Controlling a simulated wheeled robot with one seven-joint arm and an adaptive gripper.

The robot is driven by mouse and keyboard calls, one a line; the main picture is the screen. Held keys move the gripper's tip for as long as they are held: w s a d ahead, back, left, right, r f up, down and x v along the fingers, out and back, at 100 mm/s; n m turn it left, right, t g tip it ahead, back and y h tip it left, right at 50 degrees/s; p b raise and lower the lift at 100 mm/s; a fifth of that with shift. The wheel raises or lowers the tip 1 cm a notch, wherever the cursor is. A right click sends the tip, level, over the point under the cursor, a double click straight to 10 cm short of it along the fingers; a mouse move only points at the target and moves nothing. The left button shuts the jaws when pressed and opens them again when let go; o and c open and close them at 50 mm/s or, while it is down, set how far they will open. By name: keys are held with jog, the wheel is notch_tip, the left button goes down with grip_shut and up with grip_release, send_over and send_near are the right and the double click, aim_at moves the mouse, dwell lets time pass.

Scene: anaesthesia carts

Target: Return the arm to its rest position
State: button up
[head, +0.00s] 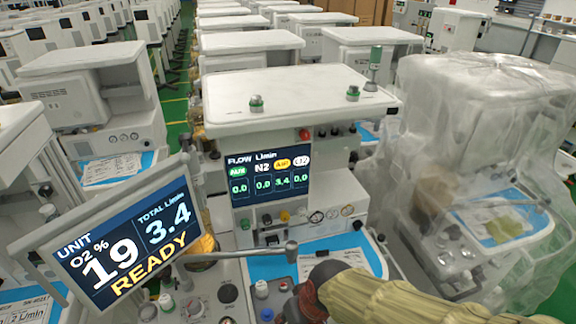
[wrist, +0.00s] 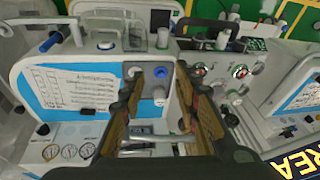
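My arm, in a tan sleeve, reaches in from the lower right of the head view. Its dark gripper (head: 300,303) is over the front worktop of the middle anaesthesia cart (head: 290,95), right of the round knobs. In the wrist view two brown-padded fingers (wrist: 161,76) stand apart, with a clear gap and nothing visibly held between them. Cart controls and a pale bar show behind the fingers; whether they touch anything I cannot tell. The fingertips are hard to make out in the head view.
A tilted monitor (head: 120,240) reading READY stands at the left, with a jointed grey bar (head: 240,256) right of it. A flow display (head: 268,180) is on the cart. A plastic-wrapped cart (head: 480,130) stands close at the right. More carts fill the back.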

jog(key=s+d+r+m+t+h, duration=0.1)
jog(key=s+d+r+m, duration=0.1)
jog(key=d+r, duration=0.5)
jog(key=s+d+r+m+t+h, duration=0.1)
jog(key=s+d+r+m+t, duration=0.1)
jog(key=d+r, duration=0.6)
jog(key=shift+d+m+b, duration=0.3)
jog(key=shift+d+b, duration=0.15)
jog(key=shift+d, duration=0.9)
jog(key=shift+s, duration=0.1)
